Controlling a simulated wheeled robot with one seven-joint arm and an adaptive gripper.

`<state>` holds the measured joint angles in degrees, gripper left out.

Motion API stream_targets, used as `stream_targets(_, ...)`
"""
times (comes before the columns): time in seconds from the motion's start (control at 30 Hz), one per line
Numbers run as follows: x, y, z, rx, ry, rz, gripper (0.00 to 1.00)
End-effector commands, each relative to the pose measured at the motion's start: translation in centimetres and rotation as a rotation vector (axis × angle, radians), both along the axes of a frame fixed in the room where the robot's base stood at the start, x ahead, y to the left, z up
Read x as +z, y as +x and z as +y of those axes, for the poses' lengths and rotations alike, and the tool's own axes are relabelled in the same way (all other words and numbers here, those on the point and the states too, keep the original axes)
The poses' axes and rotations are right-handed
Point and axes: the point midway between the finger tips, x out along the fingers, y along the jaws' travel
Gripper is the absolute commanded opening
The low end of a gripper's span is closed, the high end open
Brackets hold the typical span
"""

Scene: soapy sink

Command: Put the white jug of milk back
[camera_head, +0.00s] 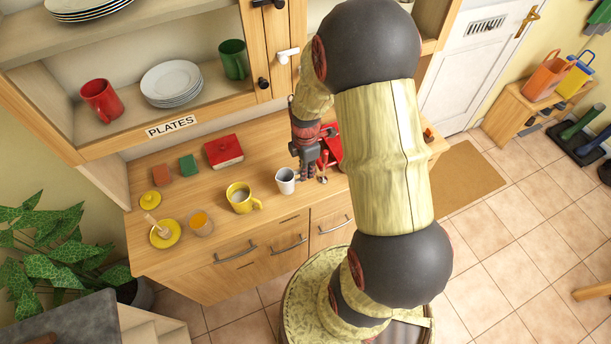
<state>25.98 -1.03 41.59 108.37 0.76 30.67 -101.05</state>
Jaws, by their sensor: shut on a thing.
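The white jug (286,182) is small and upright, at the front edge of the wooden counter. My gripper (303,174) comes down from above on its right side and is shut on it, seemingly at its right side or handle. The fingertips are small and partly hidden. I cannot tell whether the jug's base touches the counter. Its inside looks greyish, and I cannot make out the milk.
A yellow mug (242,199) stands left of the jug. Further left are a glass (200,223), a yellow saucer (165,234) and a yellow pot (150,201). A red box (223,151) stands behind. The plate shelf (205,112) overhangs the counter's back.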

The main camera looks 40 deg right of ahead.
Motion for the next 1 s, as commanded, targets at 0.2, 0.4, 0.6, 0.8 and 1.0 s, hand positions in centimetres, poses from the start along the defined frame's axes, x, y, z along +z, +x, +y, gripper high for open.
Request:
stream_targets(0.2, -2.3, 0.1, -0.4, 0.000, 0.002, 0.004, 0.00)
stream_targets(0.4, -3.6, 0.3, -0.4, 0.000, 0.000, -0.001, 0.00)
stream_targets(0.6, -3.7, 0.3, -0.4, 0.000, 0.000, 0.000, 0.00)
stream_targets(0.8, -3.9, 0.3, -0.4, 0.000, 0.000, 0.000, 0.16)
stream_targets(1.0, -3.9, 0.2, -0.4, 0.000, 0.000, 0.001, 0.28)
